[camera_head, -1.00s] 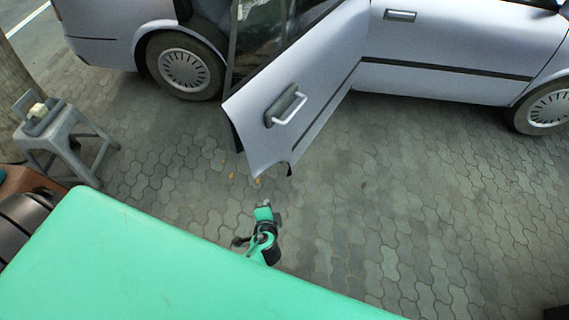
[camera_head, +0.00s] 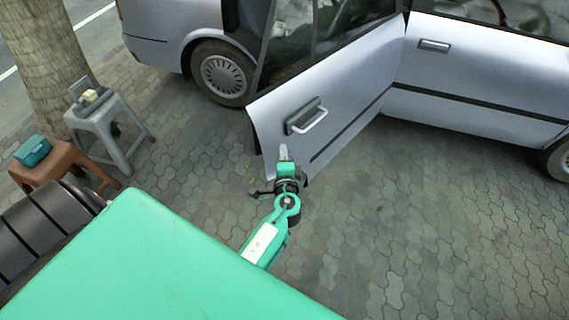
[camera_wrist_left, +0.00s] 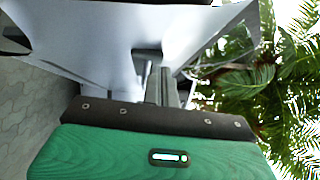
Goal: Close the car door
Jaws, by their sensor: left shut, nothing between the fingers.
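The silver car door (camera_head: 345,95) stands open, swung out from the car body, in the head view. Its grey handle (camera_head: 306,117) is on the panel facing me. My left gripper (camera_head: 283,152) is shut and empty, its fingertips just below the handle in the picture, in front of the door's lower free corner. I cannot tell whether it touches the door. In the left wrist view the door panel (camera_wrist_left: 95,40) fills the upper left, and the shut fingers (camera_wrist_left: 162,85) point toward it near the handle (camera_wrist_left: 147,54). My right gripper is not in view.
The car's body (camera_head: 480,75) lies behind the door, with a wheel (camera_head: 222,76) at left. A grey stool (camera_head: 108,118) and a brown stool (camera_head: 60,160) with a green box (camera_head: 33,150) stand at left by a tree trunk (camera_head: 45,50). The paving (camera_head: 430,215) at right is clear.

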